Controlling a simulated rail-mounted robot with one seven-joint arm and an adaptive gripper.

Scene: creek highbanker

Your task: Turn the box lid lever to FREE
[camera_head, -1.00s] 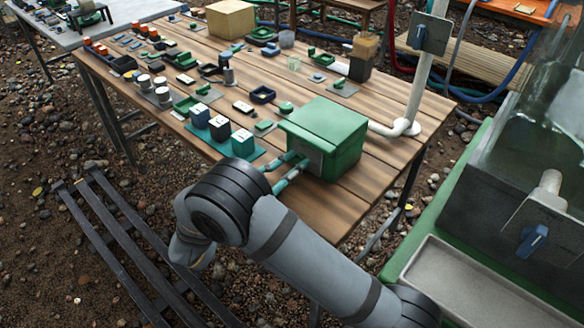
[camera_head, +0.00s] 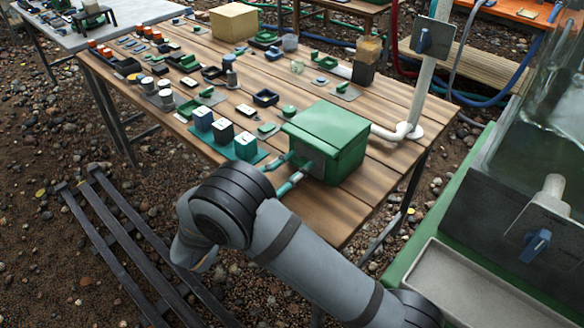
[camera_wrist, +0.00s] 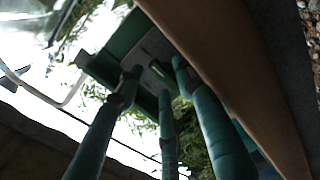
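A green box (camera_head: 330,132) with a sloped lid stands at the near right edge of the wooden table. A grey plate (camera_head: 309,160) is on its near face. My gripper (camera_head: 296,165) has teal fingers that point at this plate, with a gap between them. In the wrist view the fingers (camera_wrist: 156,82) are spread in front of the grey plate (camera_wrist: 152,52) of the green box. A small dark green piece (camera_wrist: 186,84) shows between the fingertips; I cannot tell if it is the lever. No FREE marking is readable, and contact is unclear.
Labelled blocks (camera_head: 222,130) stand on a teal base left of the box. Many small parts cover the table's far left.

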